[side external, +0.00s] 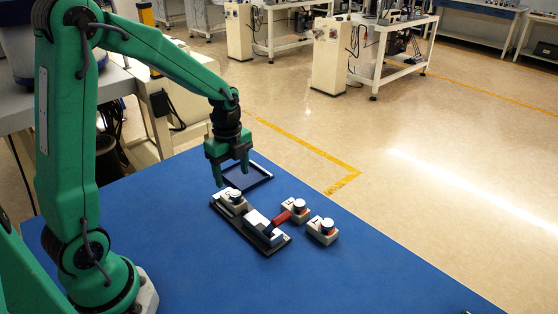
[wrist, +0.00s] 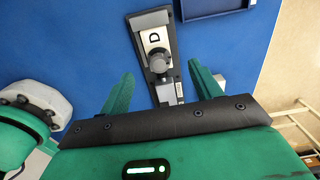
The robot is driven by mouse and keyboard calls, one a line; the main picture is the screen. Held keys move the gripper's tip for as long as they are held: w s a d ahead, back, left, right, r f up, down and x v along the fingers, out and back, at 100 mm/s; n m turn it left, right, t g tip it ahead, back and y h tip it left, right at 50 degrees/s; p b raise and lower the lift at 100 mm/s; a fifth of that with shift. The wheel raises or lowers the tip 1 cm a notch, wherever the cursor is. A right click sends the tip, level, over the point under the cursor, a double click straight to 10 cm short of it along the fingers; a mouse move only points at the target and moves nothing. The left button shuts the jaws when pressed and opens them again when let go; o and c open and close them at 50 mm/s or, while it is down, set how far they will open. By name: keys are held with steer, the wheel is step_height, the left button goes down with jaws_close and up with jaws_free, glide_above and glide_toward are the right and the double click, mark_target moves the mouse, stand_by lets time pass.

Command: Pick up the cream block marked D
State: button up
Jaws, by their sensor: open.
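The cream block marked D (wrist: 153,40) lies in the wrist view with its letter showing and a round grey knob (wrist: 159,61) on top. It sits on a long dark base (wrist: 137,22). In the side view, a cream block with a silver-topped knob (side external: 232,203), apparently the same one, sits at the far left end of the dark base (side external: 272,251). My gripper (side external: 232,177) is open and empty above this block, with its fingers pointing down. In the wrist view, the fingers (wrist: 160,72) stand apart, one on each side of the block.
Two more cream blocks with knobs stand right of the base, one farther back (side external: 293,212) and one nearer (side external: 322,237). An empty dark blue tray (side external: 262,181) lies behind. The blue table's front is clear.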

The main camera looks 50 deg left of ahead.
mark_target(232, 191)
steer(key=shift+f, duration=0.25)
steer(key=shift+f, duration=1.2)
steer(key=shift+f, duration=0.1)
steer(key=shift+s+a+f, duration=0.15)
steer(key=shift+f, duration=2.35)
steer(key=c, duration=1.2)
steer(key=shift+r, duration=0.2)
